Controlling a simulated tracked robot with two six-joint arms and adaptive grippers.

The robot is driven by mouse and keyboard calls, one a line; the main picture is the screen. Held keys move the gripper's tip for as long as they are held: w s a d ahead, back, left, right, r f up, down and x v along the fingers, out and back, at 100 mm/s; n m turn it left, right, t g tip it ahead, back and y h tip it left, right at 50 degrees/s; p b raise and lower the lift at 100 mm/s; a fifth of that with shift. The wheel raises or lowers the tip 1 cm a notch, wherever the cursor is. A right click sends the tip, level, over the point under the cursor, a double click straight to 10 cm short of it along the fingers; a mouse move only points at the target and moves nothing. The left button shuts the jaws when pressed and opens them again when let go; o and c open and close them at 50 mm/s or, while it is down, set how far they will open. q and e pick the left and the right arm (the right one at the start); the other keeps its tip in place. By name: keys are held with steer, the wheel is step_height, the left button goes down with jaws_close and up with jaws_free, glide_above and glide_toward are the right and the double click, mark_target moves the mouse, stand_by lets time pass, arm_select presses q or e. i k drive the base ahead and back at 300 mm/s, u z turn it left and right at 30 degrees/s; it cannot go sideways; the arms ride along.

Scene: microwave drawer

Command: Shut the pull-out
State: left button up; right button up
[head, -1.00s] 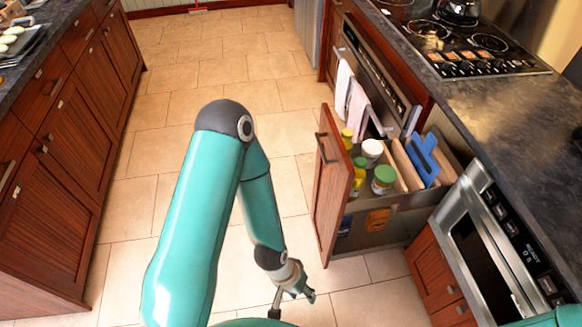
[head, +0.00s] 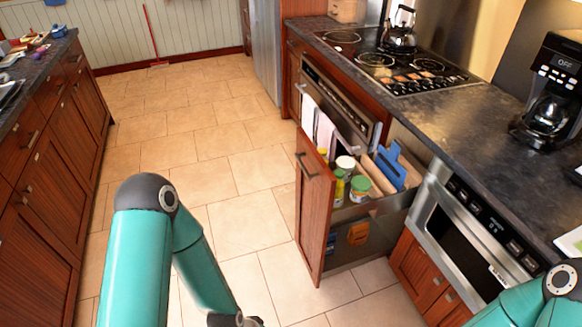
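The pull-out (head: 315,215) stands open from the right-hand counter, with its tall wooden front out over the floor. A dark handle (head: 305,166) is on the front's outer face. Inside are several jars, including a green-lidded one (head: 360,188) and a white-lidded one (head: 345,164), and a blue board (head: 390,166). My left arm comes in at the lower left, left of the pull-out and apart from it; its gripper is below the picture edge. My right arm shows at the lower right in front of the microwave; its gripper is out of view.
A microwave drawer (head: 470,230) is set in the counter right of the pull-out. An oven with towels (head: 318,128) on its bar is behind it. A stove (head: 390,62), kettle (head: 400,28) and coffee maker (head: 550,92) are on the counter. Tiled floor (head: 215,150) is clear between the cabinets.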

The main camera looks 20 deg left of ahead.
mark_target(387, 210)
steer(key=i, duration=1)
steer(key=u, duration=0.05)
